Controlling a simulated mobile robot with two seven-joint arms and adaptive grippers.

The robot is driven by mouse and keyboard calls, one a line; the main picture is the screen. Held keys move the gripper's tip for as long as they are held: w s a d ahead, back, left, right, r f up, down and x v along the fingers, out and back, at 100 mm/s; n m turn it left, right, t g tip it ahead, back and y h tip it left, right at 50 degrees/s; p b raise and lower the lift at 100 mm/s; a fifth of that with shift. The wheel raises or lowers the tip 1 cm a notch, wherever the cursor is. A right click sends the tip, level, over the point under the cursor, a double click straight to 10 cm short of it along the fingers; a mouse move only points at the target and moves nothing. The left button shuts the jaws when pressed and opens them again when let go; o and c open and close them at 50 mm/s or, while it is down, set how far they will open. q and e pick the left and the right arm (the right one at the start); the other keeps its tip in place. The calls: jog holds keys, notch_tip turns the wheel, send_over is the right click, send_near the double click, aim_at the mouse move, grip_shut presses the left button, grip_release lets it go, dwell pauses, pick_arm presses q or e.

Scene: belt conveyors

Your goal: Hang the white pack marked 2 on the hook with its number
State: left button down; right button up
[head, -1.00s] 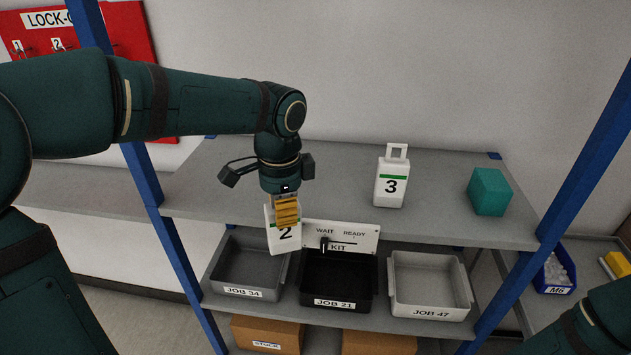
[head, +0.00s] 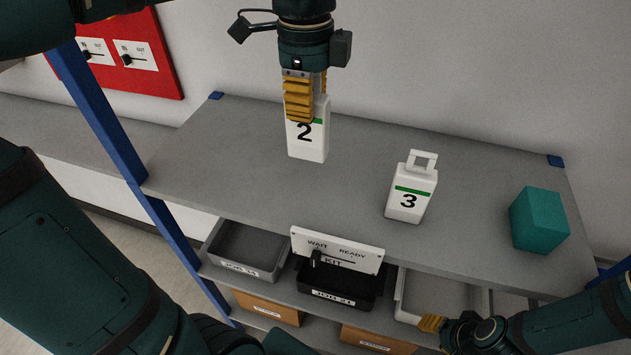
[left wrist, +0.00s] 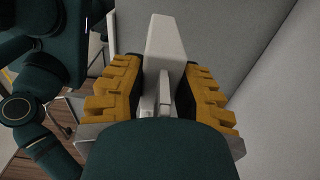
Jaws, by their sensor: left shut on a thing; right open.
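The white pack marked 2 (head: 308,142) has a green stripe and hangs upright in my left gripper (head: 305,100), which is shut on its top. It appears above or near the grey shelf top; I cannot tell whether its base touches. In the left wrist view the pack (left wrist: 167,50) sits between the yellow fingers of the left gripper (left wrist: 160,95). My right gripper (head: 437,322) is at the lower right, apart from the packs, with only part of it showing. The numbered hooks do not show in the head view now.
A white pack marked 3 (head: 411,190) and a teal block (head: 539,220) stand on the shelf top (head: 220,150). Below are grey bins, a black bin (head: 340,285) and a KIT slider plate (head: 338,250). A red board (head: 150,60) with IN/OUT sliders is at upper left. Blue posts (head: 105,115) flank the shelf.

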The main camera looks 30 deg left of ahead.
aim_at(308, 152)
pick_arm(q)
jog(key=shift+s, duration=0.3)
notch_tip(308, 152, down, 4)
jog(key=shift+w+f+b, duration=0.15)
jog(key=shift+f+b, duration=0.1)
jog(key=shift+b, duration=0.15)
jog(key=shift+f, duration=2.55)
jog(key=shift+f, duration=0.15)
jog(key=c, duration=0.8)
grip_release()
